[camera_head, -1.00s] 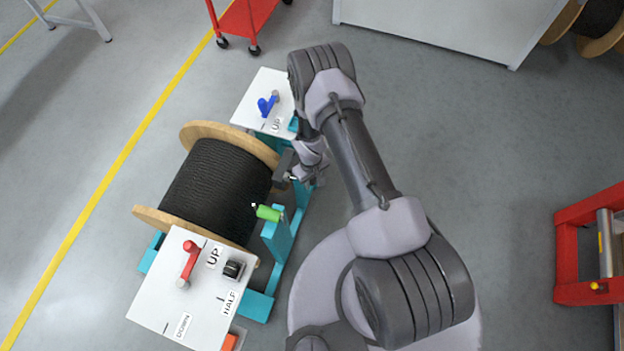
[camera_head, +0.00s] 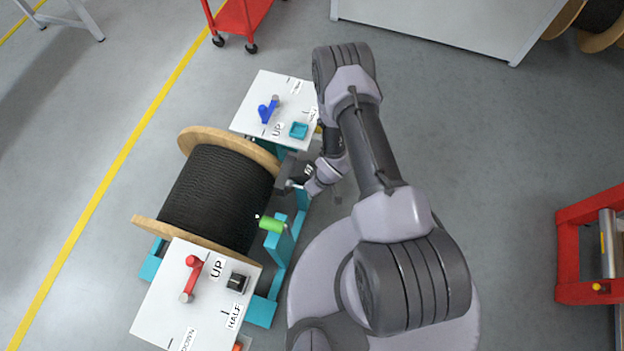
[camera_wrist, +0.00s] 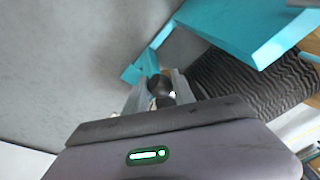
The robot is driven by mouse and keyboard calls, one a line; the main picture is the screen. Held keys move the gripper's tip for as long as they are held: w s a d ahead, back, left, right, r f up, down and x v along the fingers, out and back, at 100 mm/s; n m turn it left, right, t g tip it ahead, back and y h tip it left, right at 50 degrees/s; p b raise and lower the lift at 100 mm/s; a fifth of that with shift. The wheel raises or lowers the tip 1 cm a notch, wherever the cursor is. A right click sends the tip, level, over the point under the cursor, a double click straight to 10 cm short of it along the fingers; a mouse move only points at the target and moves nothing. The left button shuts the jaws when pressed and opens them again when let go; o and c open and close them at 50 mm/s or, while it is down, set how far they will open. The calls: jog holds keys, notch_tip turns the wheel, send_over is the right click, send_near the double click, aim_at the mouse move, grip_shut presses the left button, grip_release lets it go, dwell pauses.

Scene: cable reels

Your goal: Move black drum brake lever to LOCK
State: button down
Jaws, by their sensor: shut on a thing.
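My gripper (camera_wrist: 160,92) is shut on a rounded black knob (camera_wrist: 160,84), which shows between its two fingers in the wrist view. I take this knob for the end of the brake lever; its shaft is mostly hidden. In the head view my gripper (camera_head: 287,184) is low beside the right side of the black cable drum (camera_head: 217,195), near the teal stand. The lever itself is hidden there by my gripper and wrist. I cannot read a LOCK mark in either view.
A green handle (camera_head: 271,225) sits close below my gripper. A white panel (camera_head: 165,315) carries a red lever (camera_head: 193,272) and a black block (camera_head: 237,281). The far white panel (camera_head: 252,98) carries a blue lever (camera_head: 266,112) and teal square (camera_head: 299,130).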

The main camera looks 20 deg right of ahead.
notch_tip(320, 180, down, 2)
jog(key=shift+d+f+t+y+b, duration=0.1)
jog(key=shift+t+y+b, duration=0.55)
jog(key=shift+b, duration=0.3)
jog(key=shift+y, duration=0.25)
jog(key=shift+b+x, duration=2.65)
jog(key=shift+x, duration=0.3)
jog(key=c, duration=1.1)
grip_release()
jog(key=shift+a, duration=0.3)
jog(key=shift+o, duration=0.2)
